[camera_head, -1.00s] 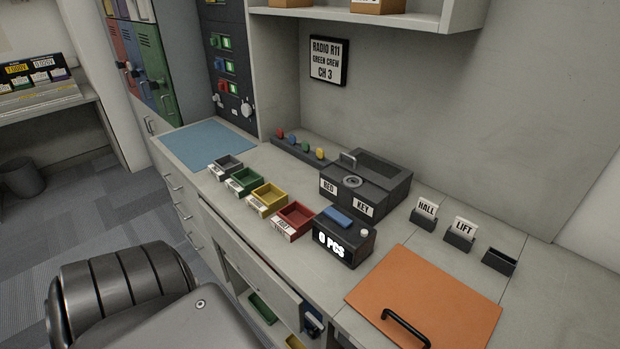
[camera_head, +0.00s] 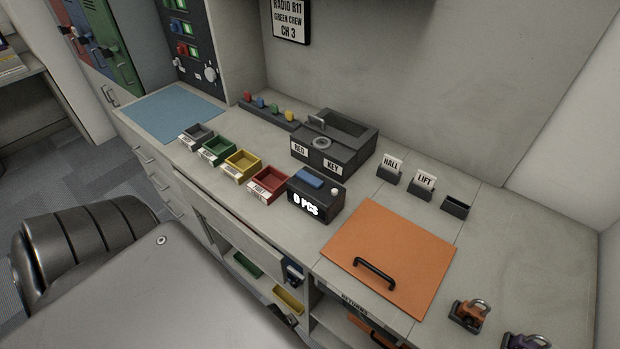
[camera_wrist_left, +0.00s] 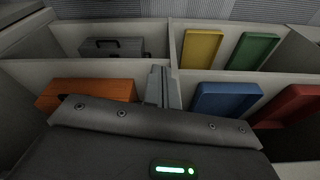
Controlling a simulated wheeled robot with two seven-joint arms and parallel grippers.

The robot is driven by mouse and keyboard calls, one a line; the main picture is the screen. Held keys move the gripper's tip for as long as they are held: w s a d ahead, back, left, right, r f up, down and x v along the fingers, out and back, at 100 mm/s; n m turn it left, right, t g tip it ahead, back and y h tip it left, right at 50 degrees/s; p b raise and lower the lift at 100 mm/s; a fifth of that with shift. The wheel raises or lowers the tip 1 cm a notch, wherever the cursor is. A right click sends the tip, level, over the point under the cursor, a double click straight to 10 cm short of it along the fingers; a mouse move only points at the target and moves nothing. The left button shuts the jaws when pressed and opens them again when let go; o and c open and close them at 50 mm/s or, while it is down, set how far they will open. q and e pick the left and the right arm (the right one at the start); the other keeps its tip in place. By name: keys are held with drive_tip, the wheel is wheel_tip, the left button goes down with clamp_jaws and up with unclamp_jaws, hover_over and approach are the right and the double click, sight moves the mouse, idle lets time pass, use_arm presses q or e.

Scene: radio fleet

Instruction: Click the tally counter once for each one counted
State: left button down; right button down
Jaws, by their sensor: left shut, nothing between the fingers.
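My left arm fills the lower left of the head view. In the left wrist view my left gripper (camera_wrist_left: 158,85) is shut and empty, pointing at open shelf compartments and apart from the tally counter. My right gripper is not in view.
Grey, green, yellow and red trays (camera_head: 268,186) stand in a row left of the tally counter. A dark RED/KEY box (camera_head: 326,151) is behind it. An orange panel with a black handle (camera_head: 360,273) lies to the right. Wrist view: compartments hold coloured trays (camera_wrist_left: 228,101).

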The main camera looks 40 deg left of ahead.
use_arm(q)
wheel_tip(320, 180, up, 25)
drive_tip(key=w+t+p, duration=0.1)
drive_tip(key=w+p, duration=0.2)
drive_tip(key=p, duration=0.1)
drive_tip(key=w+r+m+t, duration=0.1)
drive_tip(key=w+r+m, duration=0.1)
drive_tip(key=w+r, duration=0.1)
drive_tip(key=w+d+r+m+t, duration=0.1)
drive_tip(key=w+r+m+t, duration=0.1)
drive_tip(key=w, duration=0.3)
drive_tip(key=w+d+r+m+t+h, duration=0.1)
drive_tip(key=w+r+m+t, duration=0.1)
drive_tip(key=w+r+m, duration=0.1)
drive_tip(key=shift+w+r+m, duration=0.3)
drive_tip(key=shift+w+r, duration=0.2)
drive_tip(key=shift+w, duration=0.3)
drive_tip(key=w+a+r+m+t+h, duration=0.1)
drive_tip(key=w+a+r+m+h, duration=0.25)
drive_tip(key=w+r+m, duration=0.95)
drive_tip(key=s+a+r+m+g+y, duration=0.2)
drive_tip(key=a+m, duration=0.5)
drive_tip(key=a, duration=0.6)
drive_tip(key=shift+r+m, duration=0.15)
drive_tip(key=shift+m, duration=0.25)
drive_tip(key=shift+s+a, duration=0.1)
drive_tip(key=shift+a, duration=0.1)
